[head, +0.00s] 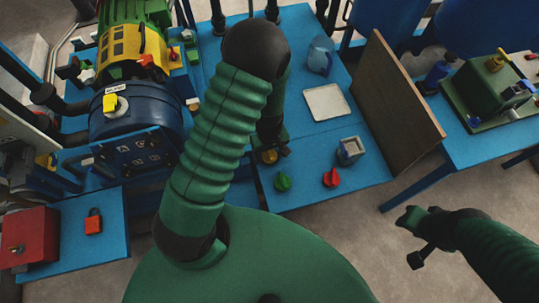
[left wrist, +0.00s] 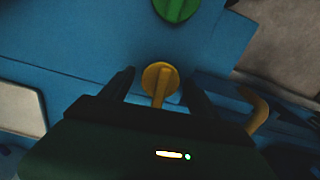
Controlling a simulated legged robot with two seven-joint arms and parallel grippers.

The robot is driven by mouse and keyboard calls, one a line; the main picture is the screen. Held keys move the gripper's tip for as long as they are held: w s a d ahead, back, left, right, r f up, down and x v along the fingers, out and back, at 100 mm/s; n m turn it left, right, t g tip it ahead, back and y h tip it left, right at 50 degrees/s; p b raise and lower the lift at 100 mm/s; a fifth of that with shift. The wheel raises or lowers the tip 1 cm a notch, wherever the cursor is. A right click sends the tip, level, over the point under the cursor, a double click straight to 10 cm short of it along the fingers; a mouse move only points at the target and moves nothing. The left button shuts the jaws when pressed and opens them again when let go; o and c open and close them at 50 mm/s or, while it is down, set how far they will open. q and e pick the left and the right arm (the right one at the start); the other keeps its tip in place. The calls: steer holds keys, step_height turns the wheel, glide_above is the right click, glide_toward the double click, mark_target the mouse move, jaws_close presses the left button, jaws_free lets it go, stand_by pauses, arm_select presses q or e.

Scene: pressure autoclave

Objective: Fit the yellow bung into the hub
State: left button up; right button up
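The yellow bung (head: 269,157) is on the blue table beside my left gripper, partly hidden by it in the head view. In the left wrist view, the yellow bung (left wrist: 158,80), with a round slotted head and a stem, shows between the two dark fingers of my left gripper (left wrist: 160,88). The fingers stand apart, with a gap on each side of the bung. The left gripper (head: 271,146) points down at the table. My right gripper (head: 414,228) hangs above the floor at the right; its fingers are unclear. I cannot tell which part is the hub.
A green bung (head: 282,182) and a red bung (head: 331,177) lie near the table's front edge. A small grey block (head: 349,151), a white tray (head: 326,102) and a brown board (head: 396,98) are to the right. A blue machine (head: 135,120) stands left.

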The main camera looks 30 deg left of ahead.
arm_select(q)
steer(key=c, duration=1.2)
